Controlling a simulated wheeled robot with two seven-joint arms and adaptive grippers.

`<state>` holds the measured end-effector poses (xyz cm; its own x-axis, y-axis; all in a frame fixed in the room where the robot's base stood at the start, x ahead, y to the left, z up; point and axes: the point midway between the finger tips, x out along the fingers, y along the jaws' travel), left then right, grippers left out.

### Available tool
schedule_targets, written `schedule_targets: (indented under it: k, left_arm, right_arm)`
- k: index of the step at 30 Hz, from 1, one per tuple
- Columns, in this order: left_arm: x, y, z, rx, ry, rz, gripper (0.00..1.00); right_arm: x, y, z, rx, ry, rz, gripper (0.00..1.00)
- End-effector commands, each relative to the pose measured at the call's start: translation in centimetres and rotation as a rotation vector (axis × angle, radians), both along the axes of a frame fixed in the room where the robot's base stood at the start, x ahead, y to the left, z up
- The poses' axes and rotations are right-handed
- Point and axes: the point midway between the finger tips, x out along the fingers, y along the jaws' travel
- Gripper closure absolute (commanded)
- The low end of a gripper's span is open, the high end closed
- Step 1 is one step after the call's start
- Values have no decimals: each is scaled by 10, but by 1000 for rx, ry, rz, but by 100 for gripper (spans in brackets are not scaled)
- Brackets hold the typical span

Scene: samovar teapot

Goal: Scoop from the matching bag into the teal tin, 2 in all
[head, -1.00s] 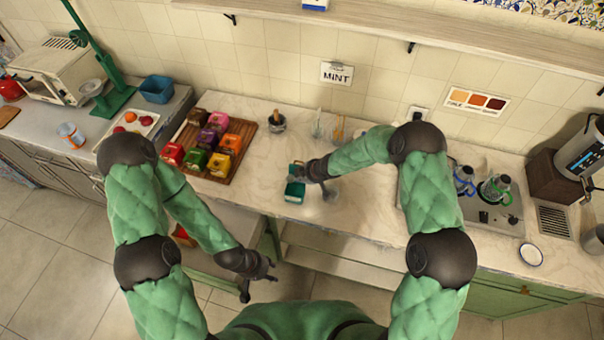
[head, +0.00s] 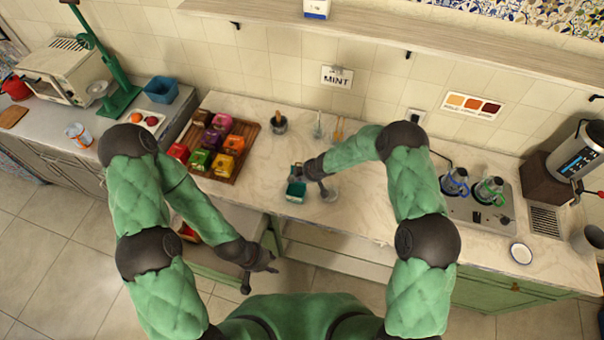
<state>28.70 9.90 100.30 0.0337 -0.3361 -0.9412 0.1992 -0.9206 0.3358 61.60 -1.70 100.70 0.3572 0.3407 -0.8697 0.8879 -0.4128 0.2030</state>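The teal tin (head: 296,191) stands on the pale marble counter, right of the tea bags. My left gripper (head: 262,280) is open and empty, in front of the counter's edge.
A mortar with pestle (head: 279,124) and upright utensils (head: 338,130) stand near the wall. A hob with two pots (head: 487,190) is at right, with a small white bowl (head: 521,253) in front of it.

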Motion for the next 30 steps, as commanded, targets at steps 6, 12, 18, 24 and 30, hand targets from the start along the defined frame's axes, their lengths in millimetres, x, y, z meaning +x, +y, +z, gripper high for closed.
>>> schedule_targets:
  k: [6,12,18,24,30]
  left_arm:
    - [0,0,16,0,0,0,60]
    - [0,0,28,0,0,0,60]
    - [0,0,40,0,0,0,60]
    - [0,0,52,0,0,0,60]
    - [0,0,64,0,0,0,60]
  right_arm:
    - [0,0,3,-12,11,0,100]
    - [3,1,5,-27,24,-2,100]
    - [6,2,6,-42,39,-3,100]
    - [6,3,7,-56,53,-2,100]
    - [6,4,8,-70,69,-2,100]
